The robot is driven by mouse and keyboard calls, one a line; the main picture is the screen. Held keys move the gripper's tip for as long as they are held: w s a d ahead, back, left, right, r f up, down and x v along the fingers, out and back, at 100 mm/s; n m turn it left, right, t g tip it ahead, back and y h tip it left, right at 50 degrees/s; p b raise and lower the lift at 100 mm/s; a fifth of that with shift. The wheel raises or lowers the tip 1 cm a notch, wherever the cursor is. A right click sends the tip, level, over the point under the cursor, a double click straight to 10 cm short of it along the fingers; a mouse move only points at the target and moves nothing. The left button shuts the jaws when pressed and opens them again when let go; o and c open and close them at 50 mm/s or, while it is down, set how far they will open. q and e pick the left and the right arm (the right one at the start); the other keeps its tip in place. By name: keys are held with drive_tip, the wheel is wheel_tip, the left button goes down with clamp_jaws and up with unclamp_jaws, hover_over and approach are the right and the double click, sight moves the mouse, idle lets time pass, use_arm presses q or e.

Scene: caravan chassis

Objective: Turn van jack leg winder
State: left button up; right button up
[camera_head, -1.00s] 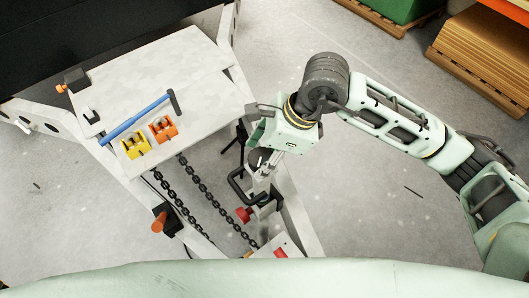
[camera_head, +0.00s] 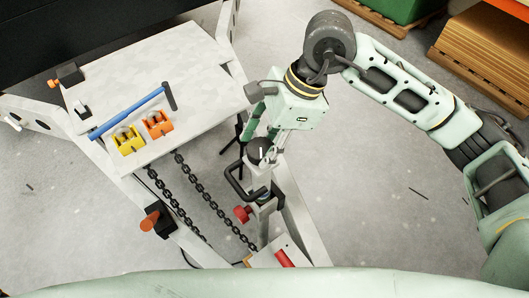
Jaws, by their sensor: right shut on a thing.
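The jack leg winder (camera_head: 259,151) shows as a dark knob with a pale mark, on top of the upright jack leg beside the pale chassis frame. My right gripper (camera_head: 262,143) comes down over it from above and is shut on it. The gripper's body and fingers hide part of the winder, so the exact contact is hard to see. A black looped handle (camera_head: 235,186) and a red knob (camera_head: 242,213) sit just below and left of the winder. My left gripper is not in view.
A pale platform (camera_head: 200,75) at the left carries a blue bar (camera_head: 125,113), a yellow block (camera_head: 128,142) and an orange block (camera_head: 157,125). Black chains (camera_head: 205,197) run beneath it. An orange-handled lever (camera_head: 149,222) stands at lower left.

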drive_tip(key=n+b, duration=0.1)
drive_tip(key=b, duration=0.1)
drive_tip(key=n+g+b, duration=0.1)
drive_tip(key=n+b, duration=0.1)
drive_tip(key=n+h+b, duration=0.1)
drive_tip(key=n+b, duration=0.1)
drive_tip(key=b, duration=0.1)
drive_tip(key=shift+w+f+g, duration=0.15)
drive_tip(key=shift+f+g, duration=0.1)
drive_tip(key=shift+g, duration=0.15)
drive_tip(key=shift+r+n+g+b, duration=0.15)
drive_tip(key=shift+n+g+b, duration=0.15)
drive_tip(key=shift+n+b, duration=0.6)
drive_tip(key=o, duration=1.1)
drive_tip(key=shift+r, duration=0.1)
